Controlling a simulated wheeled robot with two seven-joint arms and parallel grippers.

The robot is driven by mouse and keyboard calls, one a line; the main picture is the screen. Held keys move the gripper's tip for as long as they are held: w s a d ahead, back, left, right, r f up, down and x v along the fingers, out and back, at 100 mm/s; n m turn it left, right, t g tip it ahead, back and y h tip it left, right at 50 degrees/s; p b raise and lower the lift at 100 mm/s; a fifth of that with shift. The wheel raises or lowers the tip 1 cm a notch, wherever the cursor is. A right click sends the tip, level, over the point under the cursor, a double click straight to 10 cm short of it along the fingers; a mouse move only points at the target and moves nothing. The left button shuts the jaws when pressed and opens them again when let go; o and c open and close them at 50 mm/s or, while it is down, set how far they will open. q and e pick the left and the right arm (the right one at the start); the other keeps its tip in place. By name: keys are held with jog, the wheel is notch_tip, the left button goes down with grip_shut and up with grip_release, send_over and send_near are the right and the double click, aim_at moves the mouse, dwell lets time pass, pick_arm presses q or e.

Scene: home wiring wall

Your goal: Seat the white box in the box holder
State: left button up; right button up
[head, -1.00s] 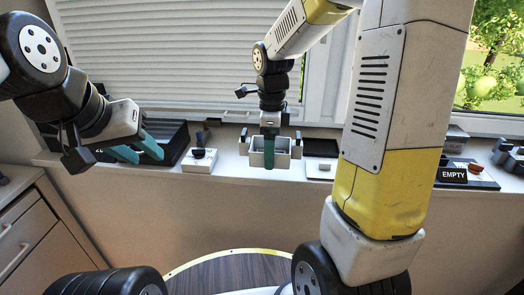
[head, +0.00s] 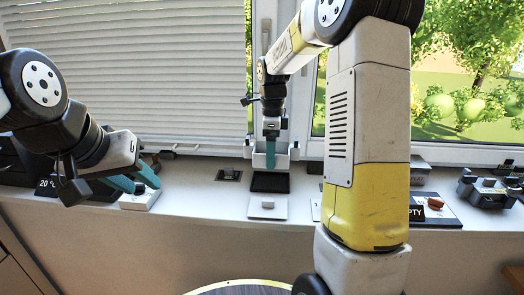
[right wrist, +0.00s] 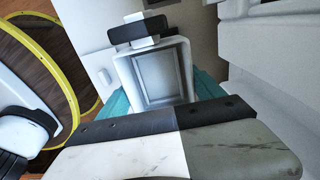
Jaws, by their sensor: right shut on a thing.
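The white box (head: 270,160) is an open, light-coloured box with small pieces at its two sides. In the head view my right gripper (head: 271,147) is shut on it, with one teal finger in front. The box appears just behind or above a flat black square (head: 270,183) on the sill; I cannot tell if they touch. In the right wrist view the box (right wrist: 155,75) shows between the teal fingers. I cannot tell for certain whether the black square is the box holder. My left gripper (head: 134,180) is open and empty at the left.
A white plate (head: 267,208) lies in front of the black square. A small dark item (head: 228,174) lies to its left. The window and blind stand behind.

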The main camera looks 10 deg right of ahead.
jog(key=shift+f, duration=2.9)
jog(key=shift+f, duration=0.75)
jog(key=o, duration=1.9)
notch_tip(320, 180, up, 7)
jog(key=shift+f, duration=0.1)
jog(key=shift+r, duration=0.5)
